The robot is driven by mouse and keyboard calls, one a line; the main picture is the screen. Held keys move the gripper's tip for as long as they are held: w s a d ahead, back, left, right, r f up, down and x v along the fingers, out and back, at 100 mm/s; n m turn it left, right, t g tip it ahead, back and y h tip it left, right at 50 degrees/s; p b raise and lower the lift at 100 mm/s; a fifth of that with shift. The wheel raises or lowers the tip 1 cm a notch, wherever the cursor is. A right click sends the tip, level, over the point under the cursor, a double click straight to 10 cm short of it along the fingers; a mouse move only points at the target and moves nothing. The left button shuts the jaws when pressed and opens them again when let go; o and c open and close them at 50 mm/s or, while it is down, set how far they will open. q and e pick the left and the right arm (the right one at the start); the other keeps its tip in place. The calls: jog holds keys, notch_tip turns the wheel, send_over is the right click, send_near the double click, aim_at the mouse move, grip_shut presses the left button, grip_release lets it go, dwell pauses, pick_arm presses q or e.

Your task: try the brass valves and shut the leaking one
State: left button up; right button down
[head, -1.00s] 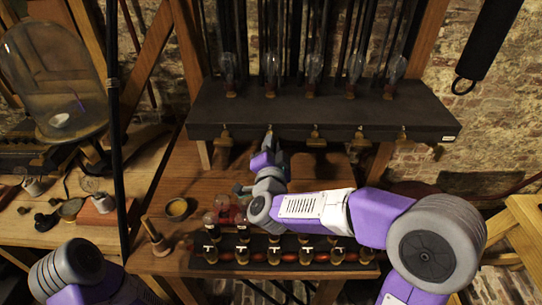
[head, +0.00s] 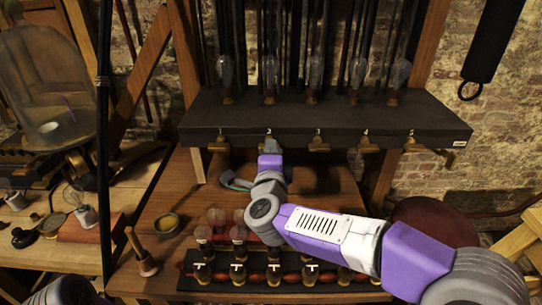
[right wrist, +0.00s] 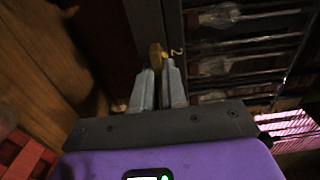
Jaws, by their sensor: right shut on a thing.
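A row of brass valves hangs under the front edge of a dark shelf (head: 330,120), with small number labels above them. The leftmost valve (head: 221,143), the valve marked 3 (head: 318,144), the valve marked 4 (head: 367,146) and the valve marked 5 (head: 412,146) are free. My right gripper (head: 271,146) is at the valve marked 2, which it mostly hides in the head view. In the right wrist view, my right gripper (right wrist: 160,75) is shut on this brass valve (right wrist: 155,52). I cannot see which valve leaks. My left gripper is out of view.
Glass bulbs (head: 312,78) stand in a row on the shelf. Below my right arm are glass jars (head: 203,235) and a dark rack of T-topped brass pieces (head: 225,282). A small bowl (head: 168,224) and a wooden-handled tool (head: 140,252) are at the left.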

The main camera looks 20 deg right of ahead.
dwell(0.5)
jog(key=c, duration=1.2)
grip_release()
jog(key=p+v, duration=0.1)
jog(key=v, duration=0.6)
jog(key=shift+s+a, duration=0.15)
jog(key=shift+s, duration=0.15)
